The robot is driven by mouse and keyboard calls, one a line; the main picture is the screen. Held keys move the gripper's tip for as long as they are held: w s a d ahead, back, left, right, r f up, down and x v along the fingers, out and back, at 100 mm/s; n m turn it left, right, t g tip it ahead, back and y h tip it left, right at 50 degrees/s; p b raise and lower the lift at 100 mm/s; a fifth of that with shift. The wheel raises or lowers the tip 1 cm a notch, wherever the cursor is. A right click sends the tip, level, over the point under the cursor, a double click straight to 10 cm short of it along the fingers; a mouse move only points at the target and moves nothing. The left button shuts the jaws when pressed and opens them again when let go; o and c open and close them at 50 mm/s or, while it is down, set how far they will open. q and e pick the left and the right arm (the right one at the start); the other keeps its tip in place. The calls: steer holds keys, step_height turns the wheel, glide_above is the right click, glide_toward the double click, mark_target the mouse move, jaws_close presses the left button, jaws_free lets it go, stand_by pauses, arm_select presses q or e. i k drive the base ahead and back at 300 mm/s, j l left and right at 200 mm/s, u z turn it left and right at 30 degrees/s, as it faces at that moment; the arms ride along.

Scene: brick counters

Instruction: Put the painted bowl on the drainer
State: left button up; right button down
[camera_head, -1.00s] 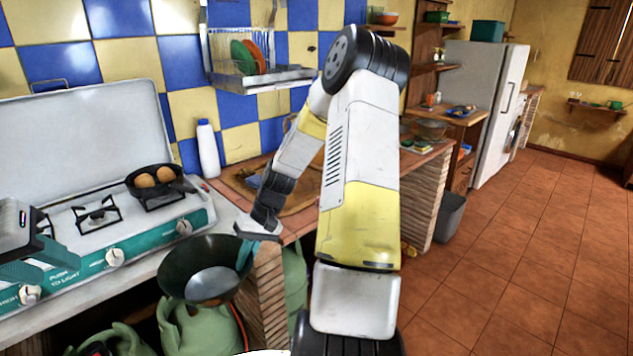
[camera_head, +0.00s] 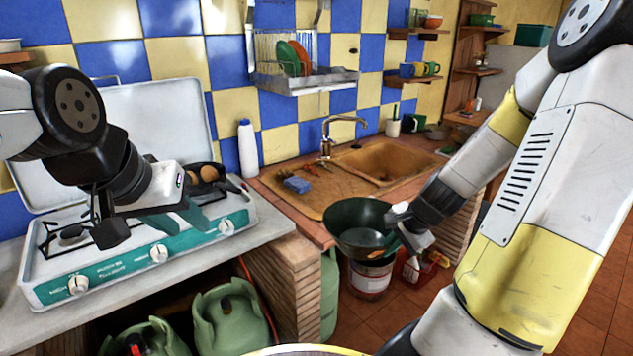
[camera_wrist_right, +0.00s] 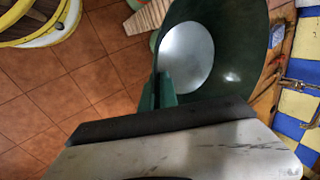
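The painted bowl (camera_head: 350,212), dark green outside with a pale round patch inside, is held in the air at the front edge of the sink counter in the head view. My right gripper (camera_head: 402,228) is shut on its right rim. In the right wrist view the bowl (camera_wrist_right: 235,70) fills the upper right, with a green finger (camera_wrist_right: 158,95) against its rim. The drainer (camera_head: 325,79) is a wire rack on the tiled wall, above and left of the bowl, holding green and orange plates. My left gripper (camera_head: 190,214) hangs in front of the stove; its finger gap is unclear.
A stove (camera_head: 150,245) with a pan of eggs (camera_head: 208,180) stands left. A white bottle (camera_head: 247,150), blue sponge (camera_head: 297,185) and tall tap (camera_head: 330,135) are on the counter below the drainer. A sink (camera_head: 385,163) lies right. Gas cylinders (camera_head: 232,315) stand below.

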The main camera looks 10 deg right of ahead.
mark_target(340, 189)
steer(key=i+j, duration=0.2)
steer(key=i, duration=0.25)
steer(key=i+j, duration=0.15)
steer(key=i, duration=0.3)
